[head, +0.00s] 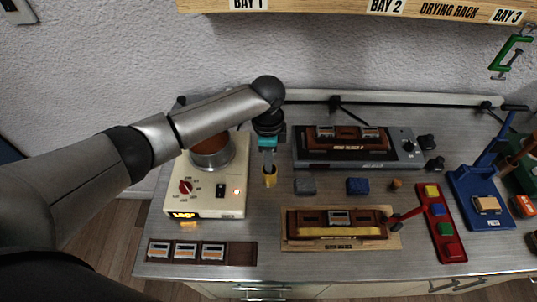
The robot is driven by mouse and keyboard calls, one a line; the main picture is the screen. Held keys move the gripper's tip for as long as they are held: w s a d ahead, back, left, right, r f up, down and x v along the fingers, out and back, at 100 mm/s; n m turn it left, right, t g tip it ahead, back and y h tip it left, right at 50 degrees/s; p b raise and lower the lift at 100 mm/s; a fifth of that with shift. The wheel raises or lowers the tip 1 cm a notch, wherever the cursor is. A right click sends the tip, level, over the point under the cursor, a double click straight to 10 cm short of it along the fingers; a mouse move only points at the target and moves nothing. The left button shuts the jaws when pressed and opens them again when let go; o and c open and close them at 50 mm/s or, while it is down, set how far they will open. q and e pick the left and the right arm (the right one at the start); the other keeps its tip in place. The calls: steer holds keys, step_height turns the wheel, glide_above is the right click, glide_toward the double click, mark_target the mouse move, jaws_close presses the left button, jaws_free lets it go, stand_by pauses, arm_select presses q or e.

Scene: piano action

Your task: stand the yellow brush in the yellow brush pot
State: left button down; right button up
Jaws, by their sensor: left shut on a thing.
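My left gripper (268,149) reaches in from the upper left and points down behind the middle of the bench. It is shut on a thin, pale piece that looks like the brush (268,162), largely hidden by the fingers. Directly below is a small yellow upright thing that looks like the yellow brush pot (269,181). The brush's lower end meets or overlaps the pot in this view. I cannot tell whether it is inside the pot or just above it. My right gripper is not in view.
A cream heater (207,202) with a copper pot (212,150) stands close left of the gripper. A grey machine (356,159) is to the right. A wooden board (340,243) with a brown part lies in front.

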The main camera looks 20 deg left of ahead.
arm_select(q)
steer(key=shift+f, duration=0.3)
steer(key=c, duration=0.7)
jaws_free()
steer(key=shift+o, duration=0.2)
step_height(320, 180, up, 15)
steer(key=shift+a+r+p, duration=0.1)
steer(key=shift+r+p, duration=0.05)
steer(key=shift+p, duration=0.3)
